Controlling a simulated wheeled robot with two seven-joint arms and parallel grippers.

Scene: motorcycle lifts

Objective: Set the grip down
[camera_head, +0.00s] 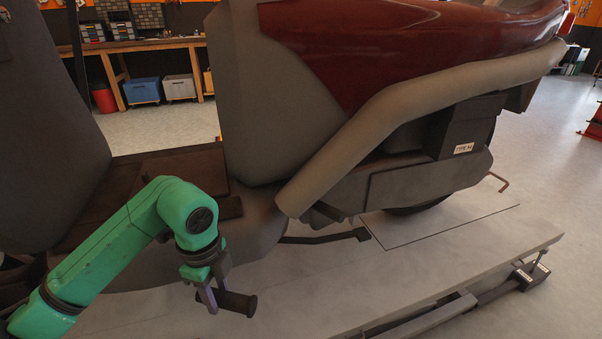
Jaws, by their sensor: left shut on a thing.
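The grip (238,302) is a short black cylinder with a flared end at its right. My left gripper (213,298), on the green arm from the left, is shut on the grip near its left end and points down. The grip lies roughly level over the grey lift platform (330,285). I cannot tell whether it touches the platform. The gripper's fingers hide part of the grip. My right gripper is not in the picture.
A red and grey motorcycle (420,50) stands on the lift close behind my left arm. Its dark footboard (150,180) is beside the arm. The platform right of the grip is bare.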

